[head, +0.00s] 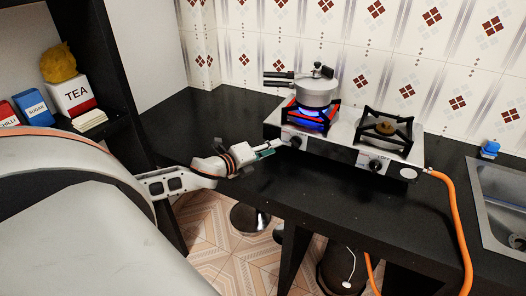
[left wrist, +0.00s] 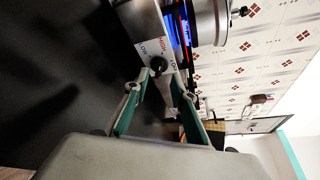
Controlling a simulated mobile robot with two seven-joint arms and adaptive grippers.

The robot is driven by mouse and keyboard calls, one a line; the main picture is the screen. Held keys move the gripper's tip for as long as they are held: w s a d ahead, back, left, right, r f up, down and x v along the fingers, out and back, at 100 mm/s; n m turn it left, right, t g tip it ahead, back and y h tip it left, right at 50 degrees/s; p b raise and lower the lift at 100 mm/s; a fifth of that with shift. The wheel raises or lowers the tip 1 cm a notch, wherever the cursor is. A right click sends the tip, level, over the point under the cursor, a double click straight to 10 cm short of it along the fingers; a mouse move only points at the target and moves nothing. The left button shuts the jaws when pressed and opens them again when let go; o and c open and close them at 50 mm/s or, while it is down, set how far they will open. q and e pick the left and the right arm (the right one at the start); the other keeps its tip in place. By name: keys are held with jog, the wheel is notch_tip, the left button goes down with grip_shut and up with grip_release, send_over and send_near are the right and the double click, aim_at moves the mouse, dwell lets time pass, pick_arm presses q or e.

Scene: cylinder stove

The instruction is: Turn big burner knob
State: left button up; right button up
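A two-burner stove (head: 338,146) stands on the black counter. A pressure cooker (head: 317,92) sits on its left burner, where a blue flame (head: 312,117) burns; the right burner (head: 386,127) is bare with no flame visible. The left knob (head: 296,142) and the right knob (head: 375,166) are on the front panel. My left gripper (head: 271,147) is at the left knob. In the left wrist view my left gripper (left wrist: 160,92) is open and empty, with the dark knob (left wrist: 158,66) just ahead between its fingertips. Contact cannot be told. My right gripper is out of view.
An orange hose (head: 455,220) runs from the stove's right end down past the counter's front. A sink (head: 499,205) and a blue item (head: 490,149) are at the right. A shelf at left holds a tea box (head: 75,96). The counter left of the stove is clear.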

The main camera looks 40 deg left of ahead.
pick_arm(q)
jog(key=shift+v, duration=1.85)
jog(key=shift+s, duration=0.1)
